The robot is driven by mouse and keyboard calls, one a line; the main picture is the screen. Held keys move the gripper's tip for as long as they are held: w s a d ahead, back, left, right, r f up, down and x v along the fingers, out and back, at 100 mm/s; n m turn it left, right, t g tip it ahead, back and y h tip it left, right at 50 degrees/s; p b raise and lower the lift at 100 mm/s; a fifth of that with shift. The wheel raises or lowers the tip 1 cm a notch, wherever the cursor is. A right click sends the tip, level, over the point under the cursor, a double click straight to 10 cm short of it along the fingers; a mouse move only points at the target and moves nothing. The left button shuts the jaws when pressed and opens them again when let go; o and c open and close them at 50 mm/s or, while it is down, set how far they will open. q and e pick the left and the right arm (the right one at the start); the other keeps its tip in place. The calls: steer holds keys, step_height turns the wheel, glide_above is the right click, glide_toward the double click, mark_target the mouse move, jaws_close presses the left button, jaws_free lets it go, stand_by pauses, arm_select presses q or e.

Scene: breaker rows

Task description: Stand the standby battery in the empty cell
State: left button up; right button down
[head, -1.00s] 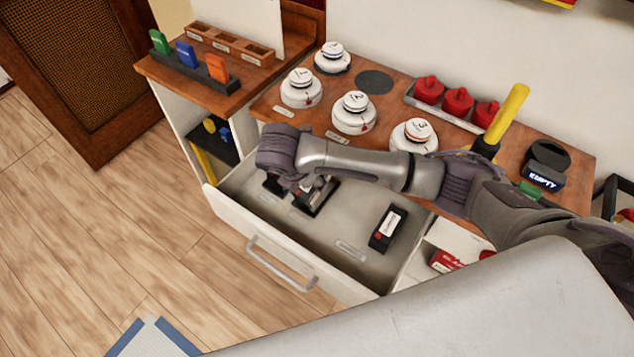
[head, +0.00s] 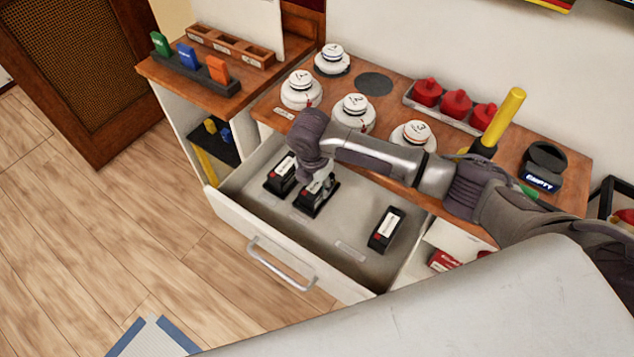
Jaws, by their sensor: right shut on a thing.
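An open white drawer (head: 345,215) holds several things. A black battery with a white label (head: 280,174) stands at its left end. Next to it is a second black battery (head: 313,204), partly hidden by my right gripper (head: 322,183), which is shut on it from above. A third black block with a white label and red mark (head: 386,229) sits apart at the drawer's right. Bare drawer floor shows between the second and third, with a small label (head: 350,251) at the front. I cannot tell which spot is the empty cell. My left gripper is out of view.
White numbered round units (head: 354,114), a rack of red pieces (head: 457,103), a yellow-handled tool (head: 502,118) and a black holder marked EMPTY (head: 545,163) stand on the wooden counter (head: 265,106) behind the drawer. Coloured tags (head: 187,55) stand at the left.

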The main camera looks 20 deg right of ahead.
mark_target(313, 187)
steer(key=c, duration=0.6)
jaws_free()
steer(key=r, duration=0.8)
steer(key=s+a+r, duration=0.1)
steer(key=r, duration=0.3)
steer(key=shift+a, duration=0.1)
